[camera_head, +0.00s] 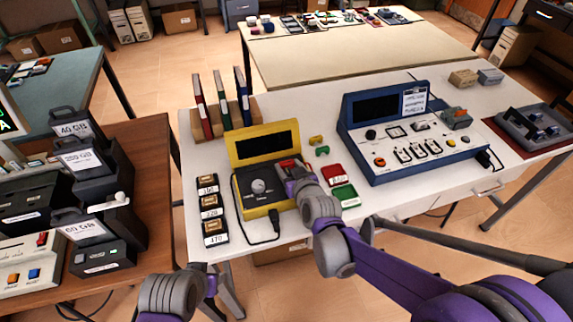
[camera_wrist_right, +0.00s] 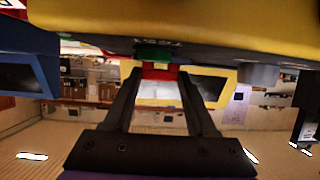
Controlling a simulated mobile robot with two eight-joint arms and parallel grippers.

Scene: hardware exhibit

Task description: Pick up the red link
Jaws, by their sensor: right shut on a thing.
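The red link (camera_head: 286,165) shows as a small red piece at the right of the black panel of the yellow-framed device (camera_head: 262,143). My right gripper (camera_head: 291,174) reaches in from the right and is shut on it. In the right wrist view, red (camera_wrist_right: 160,72) shows between the two dark fingers of my right gripper (camera_wrist_right: 160,78). The fingers hide part of the link, and I cannot tell if it is clear of the panel. My left arm shows at the bottom left, but its fingers are not visible.
A red tray (camera_head: 333,175) and a green tray (camera_head: 346,195) lie right of the device. Labelled black blocks (camera_head: 211,208) stand to its left, with binders (camera_head: 222,102) behind. A blue console (camera_head: 410,135) stands to the right. A black cable (camera_head: 274,222) leaves the device's front.

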